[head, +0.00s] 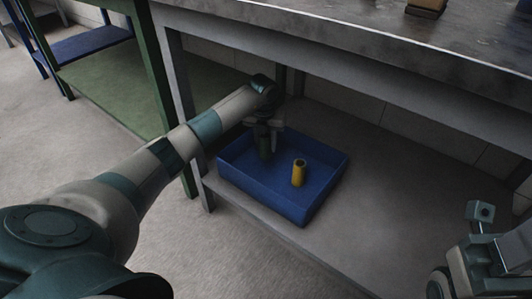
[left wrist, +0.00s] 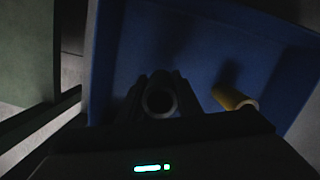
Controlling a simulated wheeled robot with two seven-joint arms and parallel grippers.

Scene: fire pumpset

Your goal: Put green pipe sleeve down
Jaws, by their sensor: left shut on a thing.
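The green pipe sleeve (head: 264,148) is dark and stands about upright inside the left part of the blue tray (head: 262,196). My left gripper (head: 263,130) is shut on it from above. In the left wrist view the sleeve's round open end (left wrist: 159,100) shows between the fingers. Whether its lower end touches the tray floor I cannot tell. A yellow sleeve (head: 299,173) stands in the tray to the right, apart from the green one; it also shows in the left wrist view (left wrist: 234,98). My right gripper (head: 480,228) is partly visible at the lower right, away from the tray.
The tray sits on the lower shelf (head: 390,190) of a grey workbench, under its top (head: 370,25). A bench leg (head: 185,110) stands left of the tray, close to my left arm. The shelf is bare right of the tray.

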